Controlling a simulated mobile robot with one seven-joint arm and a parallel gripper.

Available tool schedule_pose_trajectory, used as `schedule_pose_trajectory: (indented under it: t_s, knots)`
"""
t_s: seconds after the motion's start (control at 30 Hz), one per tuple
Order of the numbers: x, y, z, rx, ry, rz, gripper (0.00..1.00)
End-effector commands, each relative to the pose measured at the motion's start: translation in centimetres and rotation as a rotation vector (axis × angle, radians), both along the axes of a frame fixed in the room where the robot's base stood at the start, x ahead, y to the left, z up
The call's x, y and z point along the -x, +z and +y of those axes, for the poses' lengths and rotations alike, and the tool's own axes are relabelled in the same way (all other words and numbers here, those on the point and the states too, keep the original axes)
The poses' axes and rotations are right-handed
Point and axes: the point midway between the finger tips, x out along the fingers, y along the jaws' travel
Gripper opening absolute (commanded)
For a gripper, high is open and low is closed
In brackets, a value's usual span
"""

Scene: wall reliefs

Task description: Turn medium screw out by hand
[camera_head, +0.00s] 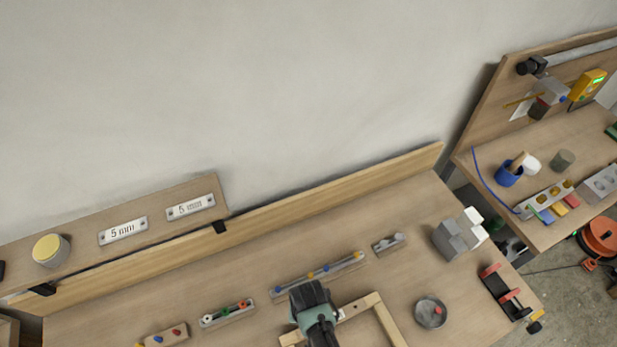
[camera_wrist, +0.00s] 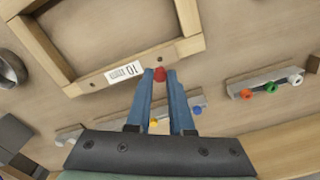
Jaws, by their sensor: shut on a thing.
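A red screw head (camera_wrist: 159,74) shows between the fingertips of my gripper (camera_wrist: 160,76) in the wrist view. The blue fingers are close together, one on each side of it. It sits at the near bar of a wooden frame (camera_wrist: 94,77), beside a white label reading 10 and a dark hole. The screw's shank is hidden, so I cannot tell how deep it is in the wood. In the head view my gripper (camera_head: 314,312) points down over the bench, and the frame (camera_head: 388,325) lies partly behind it.
A rail with blue and yellow pieces (camera_head: 300,281) lies just behind my gripper. A rail with white, green and red pieces (camera_head: 222,315) lies to its left. A round metal dish (camera_head: 431,315), grey blocks (camera_head: 448,241) and a red clamp (camera_head: 511,295) stand right.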

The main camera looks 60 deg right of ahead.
Motion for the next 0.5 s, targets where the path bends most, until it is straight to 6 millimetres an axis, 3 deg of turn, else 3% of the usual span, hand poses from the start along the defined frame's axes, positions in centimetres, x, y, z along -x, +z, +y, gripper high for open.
schedule_pose_trajectory:
  t_s: [0.5]
  knots:
    - [0.0,0.5,-0.01,0.001,0.0,-0.001,0.0]
